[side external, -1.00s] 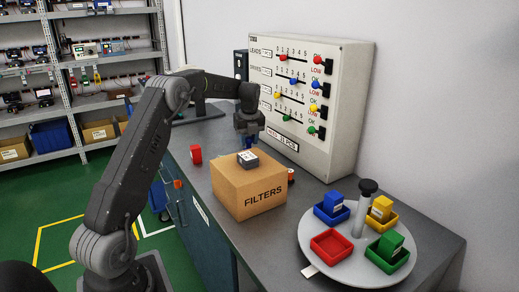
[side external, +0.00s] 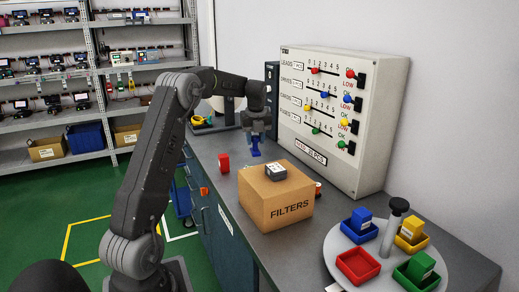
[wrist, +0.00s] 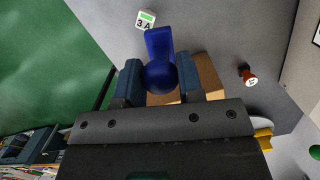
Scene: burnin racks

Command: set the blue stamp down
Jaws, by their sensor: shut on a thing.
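The blue stamp (side external: 256,152) hangs below my gripper (side external: 256,138), behind and to the left of the cardboard box in the side view. In the wrist view my gripper (wrist: 159,82) is shut on the stamp (wrist: 158,45), its rounded blue knob between the two fingers. The stamp looks held clear of the bench, but its exact height is hard to tell. A small white tag marked "3 A" (wrist: 146,19) shows by its far end; whether they touch is unclear.
A cardboard box (side external: 283,207) marked FILTERS stands nearby with a dark device (side external: 276,171) on top. A red block (side external: 223,163) stands left of it. A slider panel (side external: 337,120) stands behind. A round turntable (side external: 343,246) with coloured trays is at right.

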